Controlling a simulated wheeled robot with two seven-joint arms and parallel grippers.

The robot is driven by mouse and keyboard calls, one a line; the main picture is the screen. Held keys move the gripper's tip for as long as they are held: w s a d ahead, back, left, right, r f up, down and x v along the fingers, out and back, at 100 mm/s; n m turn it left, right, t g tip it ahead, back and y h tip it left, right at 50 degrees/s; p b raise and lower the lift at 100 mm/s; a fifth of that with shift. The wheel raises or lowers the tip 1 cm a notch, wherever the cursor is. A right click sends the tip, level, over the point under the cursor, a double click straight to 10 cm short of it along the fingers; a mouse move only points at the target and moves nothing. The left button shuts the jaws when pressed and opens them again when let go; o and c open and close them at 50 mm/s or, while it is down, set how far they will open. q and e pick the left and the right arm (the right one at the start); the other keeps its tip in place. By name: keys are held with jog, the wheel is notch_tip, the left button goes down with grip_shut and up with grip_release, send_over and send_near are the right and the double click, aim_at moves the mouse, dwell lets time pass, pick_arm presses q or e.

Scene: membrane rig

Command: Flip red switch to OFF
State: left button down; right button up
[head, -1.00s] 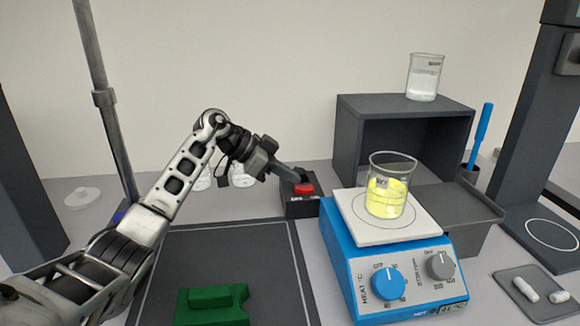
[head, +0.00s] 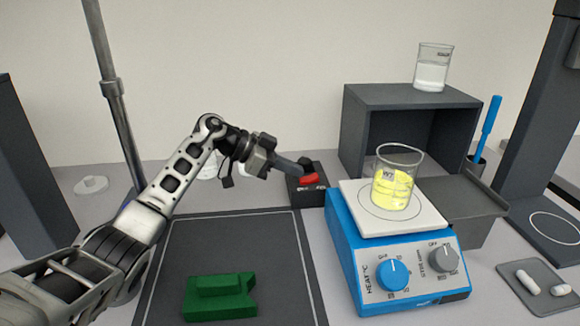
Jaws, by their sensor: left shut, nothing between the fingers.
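The red switch (head: 309,181) sits on a small dark box (head: 308,196) at the back of the bench, left of the blue hotplate. Light lettering shows on the box's front, too small to read. My left gripper (head: 300,168) is shut and empty, with its fingertips at the switch's upper left edge. I cannot tell whether they touch it. The fingers hide part of the switch's left side. My right gripper is not in view.
The blue hotplate (head: 344,262) carries a beaker of yellow liquid (head: 392,190). A grey shelf (head: 410,97) with another beaker (head: 433,72) stands behind it. A dark mat (head: 275,275) with a green block (head: 220,296) lies in front. A metal pole (head: 115,110) rises at left.

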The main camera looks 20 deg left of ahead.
pick_arm(q)
jog(key=shift+r+p, duration=0.65)
jog(key=shift+p, duration=0.15)
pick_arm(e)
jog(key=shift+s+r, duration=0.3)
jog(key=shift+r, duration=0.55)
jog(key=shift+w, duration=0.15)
